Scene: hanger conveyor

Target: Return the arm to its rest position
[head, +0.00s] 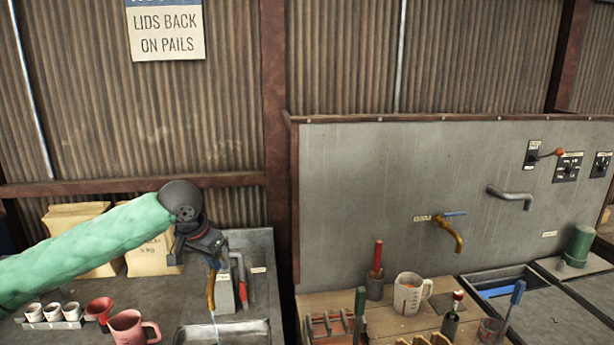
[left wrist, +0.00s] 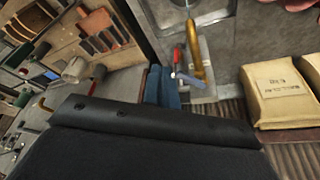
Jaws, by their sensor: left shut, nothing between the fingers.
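My left arm (head: 90,250), in a pale green padded sleeve, reaches in from the left in the head view. Its left gripper (head: 214,261) is shut and empty, in the air in front of a brass tap (head: 211,290) over a metal sink (head: 225,331). In the left wrist view the blue fingers (left wrist: 161,88) show close beside the brass tap (left wrist: 194,52) and a red handle (left wrist: 177,57). I cannot tell whether they touch. My right gripper is not in view.
Several white cups (head: 52,312), a red cup (head: 99,308) and a pink mug (head: 133,328) stand under the arm. A wooden bench with a measuring jug (head: 411,293) and tools is on the right.

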